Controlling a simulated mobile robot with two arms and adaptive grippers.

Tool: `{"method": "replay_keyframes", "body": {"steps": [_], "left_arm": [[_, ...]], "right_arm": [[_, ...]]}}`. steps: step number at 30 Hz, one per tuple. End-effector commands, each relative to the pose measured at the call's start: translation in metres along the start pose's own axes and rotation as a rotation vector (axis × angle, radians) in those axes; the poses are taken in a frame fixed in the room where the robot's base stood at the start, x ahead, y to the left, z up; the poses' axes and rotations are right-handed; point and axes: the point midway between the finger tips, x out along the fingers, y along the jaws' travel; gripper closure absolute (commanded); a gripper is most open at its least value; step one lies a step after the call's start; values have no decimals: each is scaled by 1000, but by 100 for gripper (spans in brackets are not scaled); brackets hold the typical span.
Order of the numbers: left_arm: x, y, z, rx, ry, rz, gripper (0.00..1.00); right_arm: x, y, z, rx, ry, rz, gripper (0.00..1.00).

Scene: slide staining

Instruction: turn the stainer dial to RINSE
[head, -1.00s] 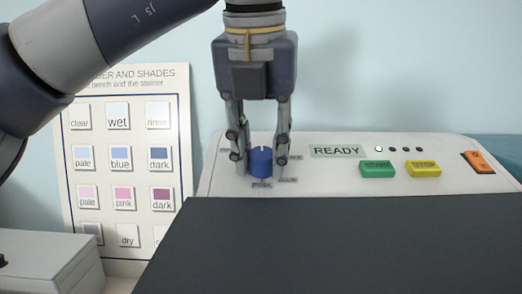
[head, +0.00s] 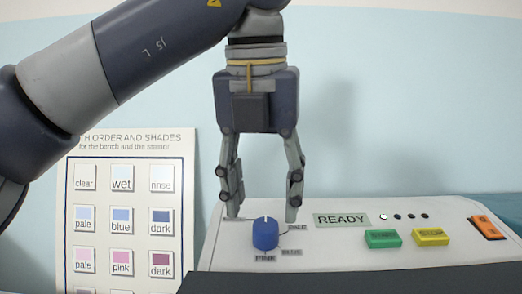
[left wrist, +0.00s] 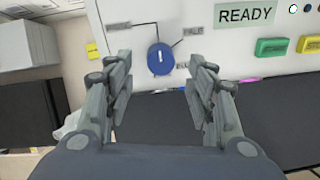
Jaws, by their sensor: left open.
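The stainer dial (head: 265,235) is a round blue knob with a white pointer line on top, set at the left of the white sloped panel. In the left wrist view the dial (left wrist: 160,59) has its white line pointing up the picture, between a label at upper left and one at upper right. The labels PINK (head: 265,258), BLUE (head: 291,251) and PALE (head: 297,227) stand around it; the upper-left one is partly hidden by a finger, and I cannot read RINSE. My left gripper (head: 262,211) is open and empty above the dial. My right gripper is out of view.
The panel also has a READY display (head: 342,219), a green button (head: 383,239), a yellow button (head: 431,237) and an orange switch (head: 486,228). A dark surface (head: 370,279) lies in front. A shade chart (head: 130,205) stands at left.

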Motion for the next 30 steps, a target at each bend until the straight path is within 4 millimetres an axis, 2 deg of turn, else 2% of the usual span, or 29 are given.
{"method": "replay_keyframes", "body": {"steps": [1, 9, 18, 30], "left_arm": [[-11, 0, 0, -3, -3, 2, 49], [-53, 0, 0, -4, -7, 2, 49], [-70, 0, 0, -2, 0, 1, 49], [-72, 0, 0, -1, -1, 0, 49]], "right_arm": [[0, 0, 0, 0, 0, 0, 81], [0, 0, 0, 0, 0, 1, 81], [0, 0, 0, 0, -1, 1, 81], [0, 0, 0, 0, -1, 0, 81]]}}
